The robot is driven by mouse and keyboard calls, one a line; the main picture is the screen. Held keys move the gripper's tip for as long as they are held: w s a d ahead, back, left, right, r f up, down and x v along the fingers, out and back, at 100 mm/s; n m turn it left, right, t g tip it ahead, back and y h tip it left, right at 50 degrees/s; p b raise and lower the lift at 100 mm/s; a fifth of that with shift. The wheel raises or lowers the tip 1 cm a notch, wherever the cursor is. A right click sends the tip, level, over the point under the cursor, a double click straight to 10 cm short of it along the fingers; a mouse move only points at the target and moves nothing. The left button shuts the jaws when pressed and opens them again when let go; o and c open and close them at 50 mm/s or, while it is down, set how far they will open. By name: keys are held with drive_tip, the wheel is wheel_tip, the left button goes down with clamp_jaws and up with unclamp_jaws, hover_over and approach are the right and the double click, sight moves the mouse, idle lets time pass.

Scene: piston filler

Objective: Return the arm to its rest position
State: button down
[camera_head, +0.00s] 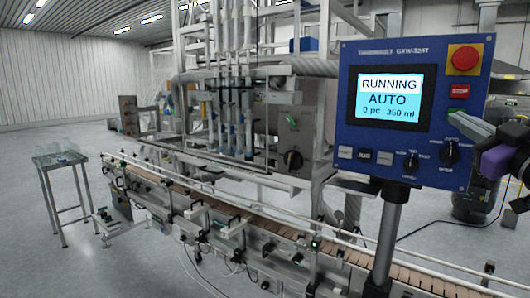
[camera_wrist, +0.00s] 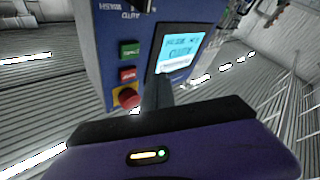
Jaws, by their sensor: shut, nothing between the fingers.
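My gripper (camera_head: 462,125) is at the right of the head view, its fingers shut and empty. They reach leftward across the lower right part of the blue control panel (camera_head: 352,100); I cannot tell whether they touch it. My purple wrist (camera_head: 503,158) is behind the fingers. In the wrist view the panel (camera_wrist: 100,25) appears upside down beyond dark fingers (camera_wrist: 160,93), with a green button (camera_wrist: 129,50), a red button (camera_wrist: 128,75) and a red emergency stop (camera_wrist: 128,97). The screen (camera_head: 389,97) reads RUNNING, AUTO, 0 pc, 350 ml.
The panel stands on a grey post (camera_head: 389,235). A conveyor (camera_head: 250,211) with rails runs below it, in front of the filling machine (camera_head: 235,80). A small table (camera_head: 57,160) with clear items stands at the left. The floor there is mostly open.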

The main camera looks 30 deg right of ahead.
drive_tip(key=s+r+m+t+h, duration=0.1)
drive_tip(key=s+r+m+h, duration=0.2)
drive_tip(key=s+m+h, duration=0.1)
drive_tip(key=a+f+m+g, duration=0.1)
drive_tip(key=a+f+m, duration=0.1)
drive_tip(key=a+f, duration=0.7)
drive_tip(key=a+f+m+g, duration=0.15)
drive_tip(key=a+f, duration=0.35)
drive_tip(key=f, duration=0.7)
drive_tip(key=a+f+m, duration=0.2)
drive_tip(key=a+f, duration=0.5)
drive_tip(key=f, duration=0.4)
drive_tip(key=s+a+f+n+g+y, duration=0.3)
drive_tip(key=s+a+f+n+y, duration=0.6)
drive_tip(key=s+a+f, duration=0.7)
drive_tip(key=s+a+y, duration=0.1)
drive_tip(key=a+y, duration=0.2)
drive_tip(key=a, duration=0.1)
drive_tip(key=shift+y, duration=0.4)
